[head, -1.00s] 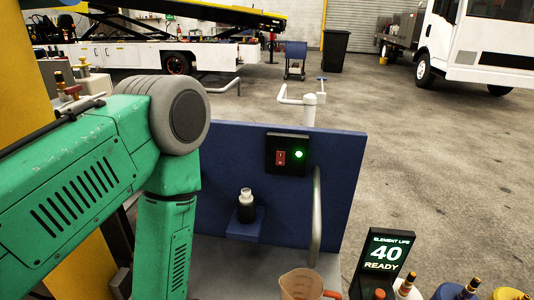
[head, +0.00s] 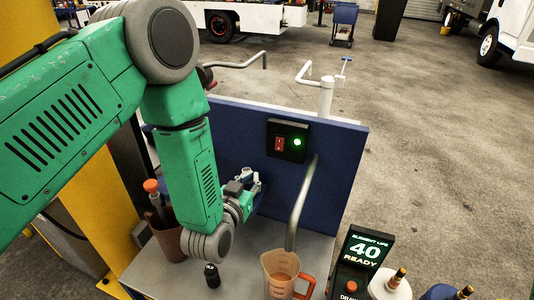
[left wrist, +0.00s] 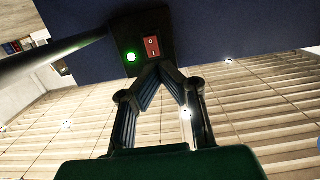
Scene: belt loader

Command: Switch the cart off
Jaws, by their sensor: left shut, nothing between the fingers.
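The red switch (head: 279,144) sits in a black box (head: 290,154) on the cart's blue upright panel (head: 335,175). A lit green lamp (head: 297,142) is beside it. My left gripper (head: 250,182) is in front of the panel, lower and left of the switch. In the left wrist view the left gripper (left wrist: 161,67) is shut and empty, its fingertips appearing just below the red switch (left wrist: 152,46); the green lamp (left wrist: 131,57) is left of it. I cannot tell whether the fingertips touch the box. My right gripper is out of view.
The cart's grey top holds a measuring jug (head: 280,272), a small dark bottle (head: 211,275) and a brown cup (head: 165,232). A display reading 40 READY (head: 360,250) stands at right. Open floor lies beyond.

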